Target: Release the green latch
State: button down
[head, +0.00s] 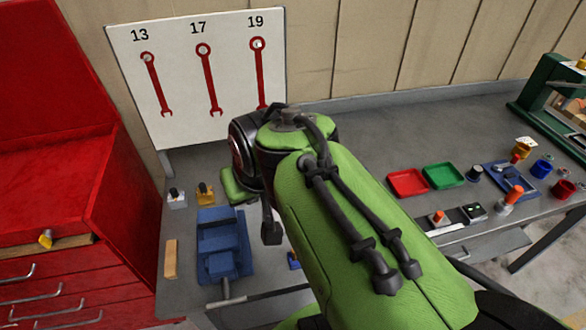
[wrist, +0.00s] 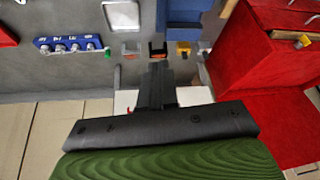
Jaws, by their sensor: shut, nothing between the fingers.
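In the wrist view a blue rail (wrist: 68,46) holds several metal sockets. A small green piece at its right end (wrist: 107,53) looks like the green latch. My gripper (wrist: 158,66) is shut and empty, to the right of the green piece and apart from it. In the head view my gripper (head: 271,232) points down over the bench, partly behind my green arm. My arm hides most of the rail there; only a small blue bit (head: 293,260) shows. I cannot tell the latch's position in detail.
A blue vise (head: 222,245) stands left of my gripper, with a yellow block (head: 205,193) behind it. A white wrench board (head: 200,75) stands at the back. A red cabinet (head: 60,200) is at left. Red (head: 407,182) and green (head: 443,175) trays lie at right.

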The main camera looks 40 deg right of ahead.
jog(key=w+d+f+m+b, duration=0.2)
jog(key=w+d+f+b, duration=0.2)
jog(key=d+f, duration=0.25)
jog(key=w+d+f+m+b, duration=0.2)
jog(key=w+d+f+b, duration=0.25)
jog(key=d, duration=0.35)
jog(key=s+d+f+m+t+b, duration=0.1)
jog(key=d+f, duration=0.4)
jog(key=d, duration=0.7)
jog(key=shift+s+f+m+t+y+b, duration=0.25)
jog(key=shift+m+t+b, duration=0.55)
jog(key=shift+b, duration=0.45)
jog(key=b+x, duration=0.3)
jog(key=x, duration=0.7)
jog(key=shift+f, duration=0.1)
jog(key=shift+a, duration=0.1)
